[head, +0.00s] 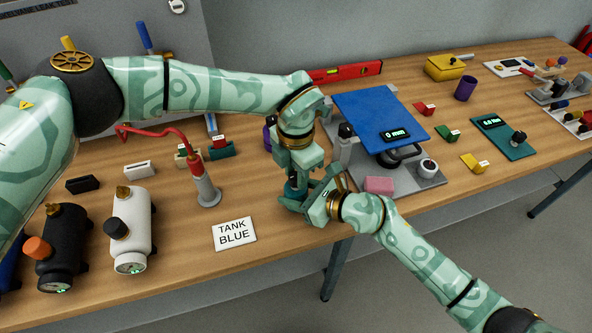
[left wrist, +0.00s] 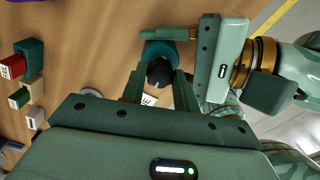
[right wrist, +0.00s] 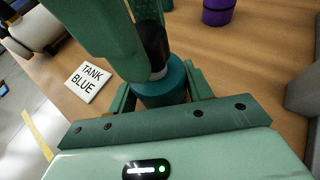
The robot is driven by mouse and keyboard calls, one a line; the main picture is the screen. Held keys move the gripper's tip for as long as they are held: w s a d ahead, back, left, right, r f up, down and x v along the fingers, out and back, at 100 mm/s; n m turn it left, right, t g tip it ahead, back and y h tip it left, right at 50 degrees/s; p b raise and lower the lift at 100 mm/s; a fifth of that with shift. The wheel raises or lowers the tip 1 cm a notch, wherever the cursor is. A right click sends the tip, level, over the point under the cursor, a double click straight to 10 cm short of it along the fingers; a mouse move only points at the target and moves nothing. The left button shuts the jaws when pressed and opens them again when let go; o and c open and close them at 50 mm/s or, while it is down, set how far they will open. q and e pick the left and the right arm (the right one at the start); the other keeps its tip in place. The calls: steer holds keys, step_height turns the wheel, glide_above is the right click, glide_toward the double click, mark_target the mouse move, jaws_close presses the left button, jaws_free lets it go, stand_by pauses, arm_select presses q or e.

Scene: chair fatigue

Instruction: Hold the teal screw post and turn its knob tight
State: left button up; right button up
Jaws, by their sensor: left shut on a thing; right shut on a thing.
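The teal screw post (right wrist: 163,88) stands upright on the table between the fingers of my right gripper (right wrist: 160,98), which is shut on its body. The post also shows in the left wrist view (left wrist: 152,48). Its black knob (left wrist: 160,73) sits on top, between the fingers of my left gripper (left wrist: 159,86), which is shut on it from above. In the head view, my left gripper (head: 296,178) and right gripper (head: 297,199) meet at the post and mostly hide it.
A "TANK BLUE" card (head: 234,234) lies just left of the grippers near the front edge. A grey stand with a blue plate (head: 372,112) is close on the right, with a pink block (head: 379,185). A red-wired probe (head: 206,184) and tanks (head: 131,228) stand left.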

arm_select(q)
steer(key=m, duration=0.4)
steer(key=shift+a+m, duration=0.1)
steer(key=shift+m, duration=0.2)
arm_select(e)
steer(key=shift+d, duration=0.1)
arm_select(q)
steer(key=m, duration=0.5)
steer(key=shift+w, duration=0.1)
steer(key=m, duration=0.5)
arm_select(e)
steer(key=shift+f, duration=0.1)
arm_select(q)
steer(key=m, duration=0.4)
steer(key=shift+m, duration=0.4)
steer(key=shift+w, duration=0.1)
steer(key=o, duration=0.9)
steer(key=shift+o, duration=0.4)
steer(key=shift+m, duration=0.3)
steer(key=shift+r, duration=0.15)
